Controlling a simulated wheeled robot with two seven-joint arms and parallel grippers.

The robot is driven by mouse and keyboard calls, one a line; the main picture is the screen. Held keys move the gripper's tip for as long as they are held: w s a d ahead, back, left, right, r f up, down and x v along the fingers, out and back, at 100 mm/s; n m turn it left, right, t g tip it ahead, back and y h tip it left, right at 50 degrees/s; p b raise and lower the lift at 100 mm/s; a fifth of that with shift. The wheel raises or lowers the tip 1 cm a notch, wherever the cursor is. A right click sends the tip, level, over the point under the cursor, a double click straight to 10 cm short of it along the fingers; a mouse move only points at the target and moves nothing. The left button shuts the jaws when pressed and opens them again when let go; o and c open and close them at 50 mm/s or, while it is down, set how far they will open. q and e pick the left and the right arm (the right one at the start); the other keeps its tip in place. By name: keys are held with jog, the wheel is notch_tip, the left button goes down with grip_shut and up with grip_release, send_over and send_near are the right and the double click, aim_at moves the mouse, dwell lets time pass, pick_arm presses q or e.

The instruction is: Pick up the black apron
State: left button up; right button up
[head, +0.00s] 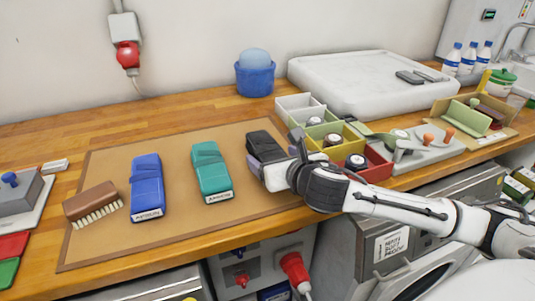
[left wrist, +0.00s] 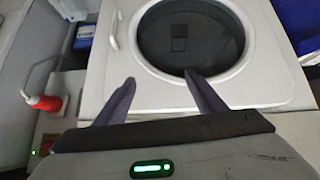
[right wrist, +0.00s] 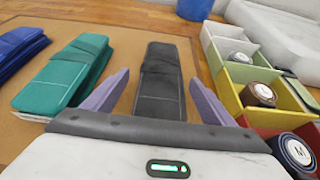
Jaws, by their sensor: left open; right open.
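The black apron (head: 264,146) lies folded at the right end of the brown mat (head: 110,158). In the right wrist view the black apron (right wrist: 160,85) lies lengthwise between the two fingers of my right gripper (right wrist: 155,95), which is open and not closed on it. In the head view my right gripper (head: 268,172) covers the near end of the apron. My left gripper (left wrist: 155,92) is open and empty in front of a white machine with a round door (left wrist: 190,45); it is not in the head view.
A green apron (head: 211,170), a blue apron (head: 147,185) and a brush (head: 93,204) lie left on the mat. Close on the right stand coloured bins (head: 376,172) holding small round items. A blue tub (head: 255,78) and a white slab (head: 350,85) stand behind.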

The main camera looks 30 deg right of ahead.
jog(key=shift+x, duration=1.45)
jog(key=c, duration=1.3)
jog(key=shift+r, duration=0.15)
